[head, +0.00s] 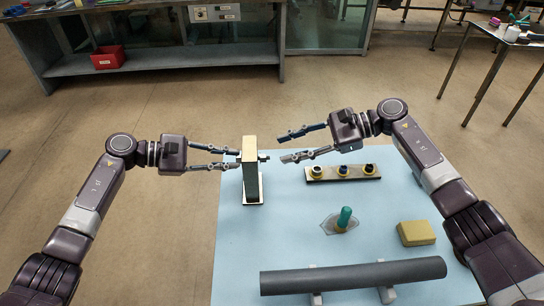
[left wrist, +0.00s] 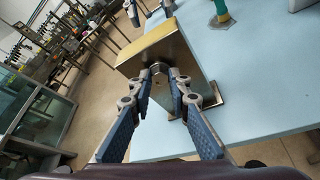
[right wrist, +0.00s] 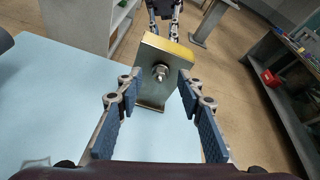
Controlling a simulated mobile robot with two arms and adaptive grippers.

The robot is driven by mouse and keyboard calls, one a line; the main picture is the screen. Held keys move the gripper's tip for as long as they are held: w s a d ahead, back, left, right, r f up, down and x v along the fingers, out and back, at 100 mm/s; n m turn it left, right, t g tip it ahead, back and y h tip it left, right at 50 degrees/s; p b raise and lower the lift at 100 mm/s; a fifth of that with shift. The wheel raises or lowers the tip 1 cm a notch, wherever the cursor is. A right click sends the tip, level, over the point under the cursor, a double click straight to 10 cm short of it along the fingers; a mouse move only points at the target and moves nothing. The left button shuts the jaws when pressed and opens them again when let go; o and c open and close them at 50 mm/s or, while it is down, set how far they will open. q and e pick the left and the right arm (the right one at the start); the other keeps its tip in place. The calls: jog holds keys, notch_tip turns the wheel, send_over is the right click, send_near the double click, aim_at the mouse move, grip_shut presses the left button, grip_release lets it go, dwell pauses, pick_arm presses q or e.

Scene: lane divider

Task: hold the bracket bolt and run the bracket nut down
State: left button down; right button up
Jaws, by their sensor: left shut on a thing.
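The bracket (head: 250,180) is an upright, brass-coloured plate block on a foot at the left of the blue mat. The bolt passes through it near its top. My left gripper (head: 236,158) is at the bracket's left face, shut on the bolt head (left wrist: 158,68), which the fingertips partly hide. On the opposite face, the silvery nut (right wrist: 160,72) sits around the bolt's end, seen in the right wrist view. My right gripper (head: 282,148) is open and empty, to the right of the bracket. Its fingers (right wrist: 160,76) point at the nut, one to each side, apparently without touching it.
A strip with three dark-and-yellow collars (head: 343,177) lies right of the bracket. A green-handled tool (head: 345,218), a yellow block (head: 416,233) and a dark pipe (head: 353,275) on supports are nearer. The mat (head: 240,250) is bare at front left.

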aim_at(269, 158)
jog(key=s+d+n+t, duration=0.2)
jog(key=s+d+t, duration=0.1)
jog(key=d, duration=0.3)
jog(key=x, duration=1.2)
jog(key=shift+w+y, duration=0.3)
jog(key=shift+d, duration=0.1)
jog(key=shift+c, duration=0.5)
grip_shut()
